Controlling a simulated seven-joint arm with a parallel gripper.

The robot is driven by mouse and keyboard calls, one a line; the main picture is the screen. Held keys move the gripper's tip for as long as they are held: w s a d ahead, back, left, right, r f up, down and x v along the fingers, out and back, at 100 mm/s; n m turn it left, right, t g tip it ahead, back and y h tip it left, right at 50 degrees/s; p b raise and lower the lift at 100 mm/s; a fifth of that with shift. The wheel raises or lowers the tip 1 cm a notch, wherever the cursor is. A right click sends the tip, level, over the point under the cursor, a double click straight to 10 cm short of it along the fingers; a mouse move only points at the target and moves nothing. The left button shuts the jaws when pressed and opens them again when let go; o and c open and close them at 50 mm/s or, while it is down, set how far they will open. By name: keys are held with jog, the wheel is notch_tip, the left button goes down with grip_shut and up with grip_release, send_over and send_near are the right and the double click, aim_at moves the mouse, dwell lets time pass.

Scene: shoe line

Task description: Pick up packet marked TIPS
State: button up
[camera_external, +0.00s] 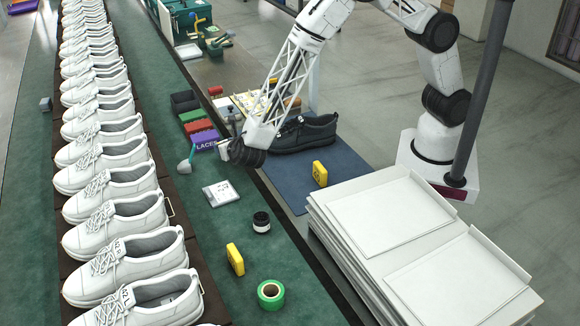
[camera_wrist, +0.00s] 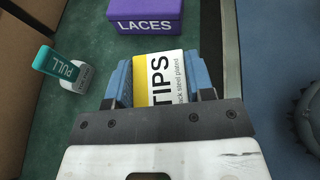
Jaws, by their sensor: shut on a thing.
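The TIPS packet (camera_wrist: 165,70) is white and yellow with black lettering. In the wrist view it sits between the two blue fingers of my gripper (camera_wrist: 160,88), which is shut on it. Its near part is hidden by the gripper body. In the external view my gripper (camera_external: 224,153) is low over the green bench, beside the purple LACES box (camera_external: 205,140).
A dark shoe (camera_external: 303,136) lies on the blue mat (camera_external: 335,180).

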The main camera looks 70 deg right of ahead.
jog(key=shift+r, duration=3.3)
